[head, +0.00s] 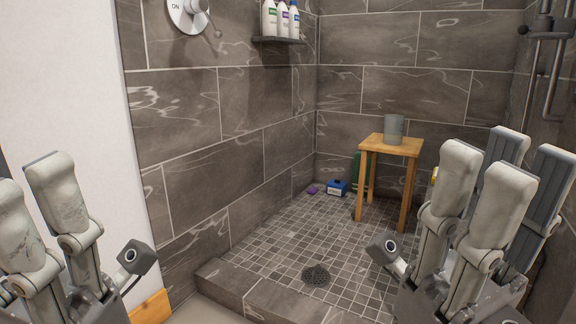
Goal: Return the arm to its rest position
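My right gripper (482,185) stands at the lower right of the head view, its several fingers pointing up and spread apart. Nothing shows between its fingers. My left gripper (45,210) is at the lower left, partly cut off by the picture's edge. Two of its fingers show, pointing up with a gap between them; the rest of it is out of view. Both grippers are in front of the shower area and appear to touch nothing.
A wooden stool (392,145) with a grey cylinder (394,128) stands in the tiled shower. A blue box (337,188) and a purple item (313,190) lie behind. A raised curb (262,299) edges the floor. Bottles stand on a wall shelf (278,40).

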